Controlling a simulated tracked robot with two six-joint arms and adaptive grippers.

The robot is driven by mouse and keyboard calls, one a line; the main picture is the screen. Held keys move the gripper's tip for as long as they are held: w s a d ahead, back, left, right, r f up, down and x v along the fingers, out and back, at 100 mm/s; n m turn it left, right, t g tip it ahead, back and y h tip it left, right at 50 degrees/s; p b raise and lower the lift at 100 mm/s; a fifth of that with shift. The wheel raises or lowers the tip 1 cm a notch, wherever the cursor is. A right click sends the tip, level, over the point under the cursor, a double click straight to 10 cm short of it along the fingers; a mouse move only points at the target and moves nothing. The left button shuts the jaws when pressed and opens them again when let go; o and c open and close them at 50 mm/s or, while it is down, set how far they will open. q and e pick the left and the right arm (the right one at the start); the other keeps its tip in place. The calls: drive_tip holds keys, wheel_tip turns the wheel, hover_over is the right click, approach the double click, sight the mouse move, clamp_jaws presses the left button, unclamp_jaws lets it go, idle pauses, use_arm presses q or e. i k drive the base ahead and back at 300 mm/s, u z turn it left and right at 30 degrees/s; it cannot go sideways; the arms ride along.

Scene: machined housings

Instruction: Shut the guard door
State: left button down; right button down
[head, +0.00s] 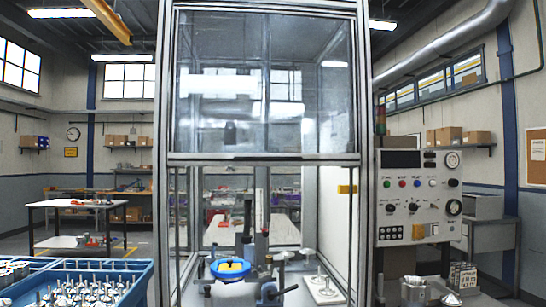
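The guard door (265,95) is a clear panel in a grey metal frame. It covers the upper part of the machine enclosure (366,110), and its bottom bar (255,159) runs across at about mid-height. Below that bar the front of the enclosure is open. Through the opening I see a fixture with dark clamps (268,293) and a round blue and yellow part (230,268). Neither of my grippers shows in the head view.
A blue tray (145,285) of upright metal parts stands at the front left. A control panel (415,205) with buttons and dials is right of the enclosure. A metal cup-like part (413,288) and a small rack (463,277) lie at the lower right.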

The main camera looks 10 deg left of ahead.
sight(173, 159)
drive_tip(key=z, duration=0.05)
drive_tip(key=i, duration=0.9)
drive_tip(key=u, duration=0.05)
